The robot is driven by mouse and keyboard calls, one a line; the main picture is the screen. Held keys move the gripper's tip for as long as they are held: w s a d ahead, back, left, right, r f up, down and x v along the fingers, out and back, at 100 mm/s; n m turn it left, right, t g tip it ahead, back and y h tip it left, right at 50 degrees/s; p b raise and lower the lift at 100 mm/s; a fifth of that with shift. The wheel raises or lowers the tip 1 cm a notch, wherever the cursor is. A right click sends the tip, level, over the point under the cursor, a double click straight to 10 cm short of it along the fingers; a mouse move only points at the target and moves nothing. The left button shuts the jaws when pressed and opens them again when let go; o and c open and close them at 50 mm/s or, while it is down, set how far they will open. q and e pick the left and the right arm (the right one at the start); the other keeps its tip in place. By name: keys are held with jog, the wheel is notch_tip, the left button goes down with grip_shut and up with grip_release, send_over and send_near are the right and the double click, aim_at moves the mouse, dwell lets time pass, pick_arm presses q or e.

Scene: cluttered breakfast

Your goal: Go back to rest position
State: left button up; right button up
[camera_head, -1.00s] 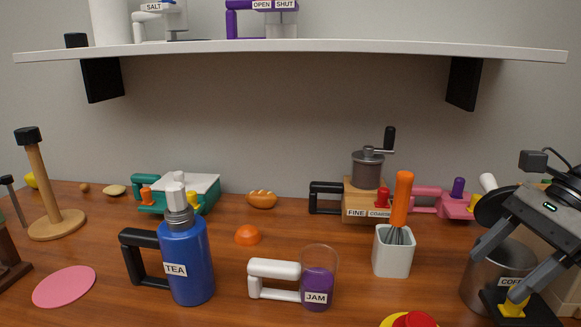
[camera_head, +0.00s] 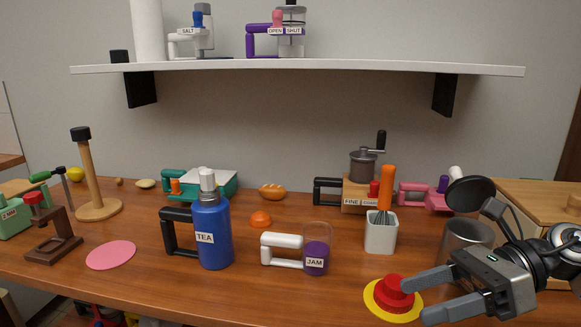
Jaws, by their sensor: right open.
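My right gripper (camera_head: 415,298) is at the lower right of the head view. Its two grey fingers are apart and point left, with nothing seen between them. The upper finger's tip overlaps the red knob (camera_head: 394,290) on a yellow disc in the picture; I cannot tell whether they touch. The metal coffee canister (camera_head: 458,243) stands behind my right gripper, which partly hides it; its black round lid (camera_head: 470,194) is above it, tilted. My left gripper is not in view.
The wooden counter (camera_head: 130,278) holds a blue tea bottle (camera_head: 213,240), a jam jar (camera_head: 316,256), a white whisk pot (camera_head: 380,236) and a grinder (camera_head: 362,185). A white shelf (camera_head: 300,68) hangs above.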

jog(key=w+a+f+m+t+y+p, duration=0.1)
jog(key=a+m+t, duration=0.2)
jog(key=m+t, duration=0.6)
jog(key=w+a+m+t+y+p, duration=0.1)
jog(key=w+a+m+t+p, duration=0.2)
jog(key=m, duration=0.9)
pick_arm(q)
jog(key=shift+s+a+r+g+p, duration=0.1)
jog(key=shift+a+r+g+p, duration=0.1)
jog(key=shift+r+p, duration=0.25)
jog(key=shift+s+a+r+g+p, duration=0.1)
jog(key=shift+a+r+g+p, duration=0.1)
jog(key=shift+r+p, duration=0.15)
pick_arm(e)
jog(key=s+f+m+h, duration=0.4)
jog(key=f+m, duration=0.3)
jog(key=m, duration=0.2)
jog(key=s+f+m+g+h, duration=0.1)
jog(key=s+f+m+h, duration=0.3)
jog(key=f+m, duration=0.3)
jog(key=s+a+f+m+g+h, duration=0.1)
jog(key=s+f+m+h, duration=0.4)
jog(key=m, duration=0.5)
notch_tip(320, 180, down, 2)
jog(key=shift+f+m, duration=0.2)
jog(key=shift+m, duration=0.2)
